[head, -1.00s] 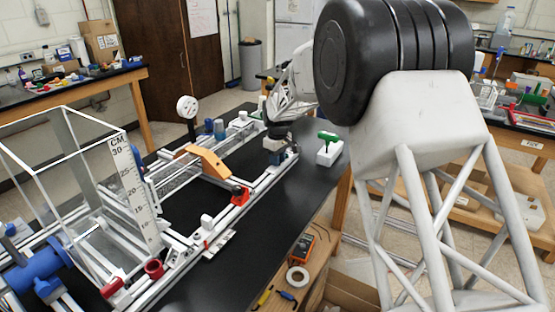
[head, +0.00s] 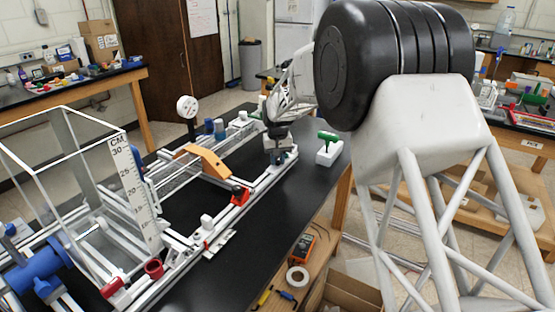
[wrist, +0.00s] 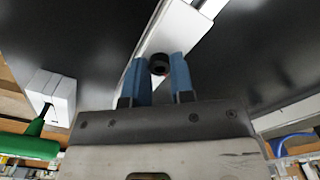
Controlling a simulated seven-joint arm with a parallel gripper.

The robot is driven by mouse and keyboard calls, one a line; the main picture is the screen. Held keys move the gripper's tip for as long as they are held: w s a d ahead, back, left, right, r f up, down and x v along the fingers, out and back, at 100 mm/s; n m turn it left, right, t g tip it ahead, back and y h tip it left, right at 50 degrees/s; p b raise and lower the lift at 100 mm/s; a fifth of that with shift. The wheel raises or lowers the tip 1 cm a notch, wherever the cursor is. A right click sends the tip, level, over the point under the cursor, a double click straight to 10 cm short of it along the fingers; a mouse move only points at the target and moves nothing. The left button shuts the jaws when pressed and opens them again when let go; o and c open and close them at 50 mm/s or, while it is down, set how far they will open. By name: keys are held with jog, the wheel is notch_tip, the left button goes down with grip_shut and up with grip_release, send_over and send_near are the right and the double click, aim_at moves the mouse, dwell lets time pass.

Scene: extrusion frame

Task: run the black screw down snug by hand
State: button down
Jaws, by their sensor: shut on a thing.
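The black screw (wrist: 159,64) shows in the wrist view as a dark round head between my two blue fingertips, over the white extrusion piece (wrist: 178,32). My gripper (wrist: 158,69) is shut on the screw, one finger on each side of its head. In the head view my gripper (head: 279,156) points down at the far right end of the frame's near rail (head: 256,187). The screw is hidden there, and its depth in the frame cannot be told.
A white block (head: 328,154) holding a green-handled tool (head: 327,136) stands right of my gripper; both show at left in the wrist view.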

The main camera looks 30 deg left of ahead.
aim_at(278, 164)
jog(key=shift+r, duration=0.2)
jog(key=c, duration=1.3)
grip_release()
jog(key=o, duration=0.3)
jog(key=shift+f, duration=0.1)
jog(key=shift+o, duration=0.2)
jog(key=shift+r, duration=3.95)
